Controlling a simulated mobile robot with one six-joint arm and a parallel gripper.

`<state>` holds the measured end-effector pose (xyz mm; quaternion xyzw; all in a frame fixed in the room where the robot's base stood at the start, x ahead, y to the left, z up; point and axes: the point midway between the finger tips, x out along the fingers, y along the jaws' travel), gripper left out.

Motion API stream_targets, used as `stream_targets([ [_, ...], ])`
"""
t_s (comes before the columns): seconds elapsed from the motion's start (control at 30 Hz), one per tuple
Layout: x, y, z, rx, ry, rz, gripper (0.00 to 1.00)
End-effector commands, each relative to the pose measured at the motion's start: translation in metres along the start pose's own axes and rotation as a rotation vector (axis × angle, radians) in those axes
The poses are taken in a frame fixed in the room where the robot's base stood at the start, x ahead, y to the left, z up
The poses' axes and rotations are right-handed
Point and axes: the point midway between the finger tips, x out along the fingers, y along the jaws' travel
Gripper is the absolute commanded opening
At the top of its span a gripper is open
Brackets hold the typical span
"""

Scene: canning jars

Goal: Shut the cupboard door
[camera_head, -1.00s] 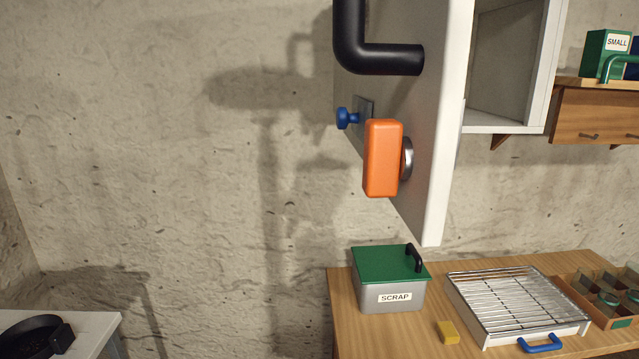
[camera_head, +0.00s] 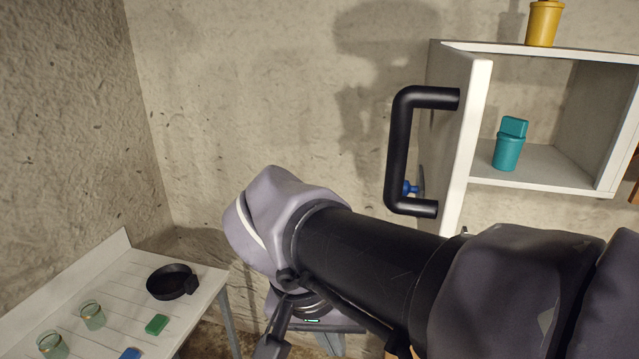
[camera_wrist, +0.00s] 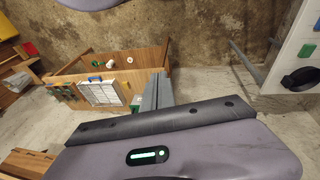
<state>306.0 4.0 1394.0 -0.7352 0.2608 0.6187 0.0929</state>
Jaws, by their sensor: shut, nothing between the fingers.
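The cupboard door (camera_head: 465,140) is white and stands open in the head view, swung out toward me at the cupboard's left side. Its black bar handle (camera_head: 399,150) is on its left face. The white cupboard (camera_head: 540,180) is open, with a teal jar (camera_head: 508,150) inside. My arm crosses in front of the door's lower part and hides it. My gripper (camera_wrist: 157,88) is shut and empty in the wrist view. In the head view it hangs below my wrist at lower left, well away from the handle, and its fingertips are not clear.
A yellow jar (camera_head: 543,22) stands on the cupboard top. A white slatted table (camera_head: 130,275) at lower left holds a black pan (camera_head: 172,282), glass jars and small blocks. A wooden bench (camera_wrist: 125,62) with a wire rack (camera_wrist: 100,93) shows in the wrist view.

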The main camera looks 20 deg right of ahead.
Motion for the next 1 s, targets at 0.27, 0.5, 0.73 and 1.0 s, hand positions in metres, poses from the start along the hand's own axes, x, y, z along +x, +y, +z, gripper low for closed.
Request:
stream_targets([
  [0.27,-0.147,-0.002,-0.083,0.142,0.145,0.298,0.0],
  [0.5,-0.136,-0.002,-0.091,0.171,0.178,0.334,0.0],
  [0.73,-0.089,0.015,-0.098,0.17,0.174,0.334,0.0],
  [1.0,-0.055,0.045,-0.102,0.172,0.175,0.33,0.0],
])
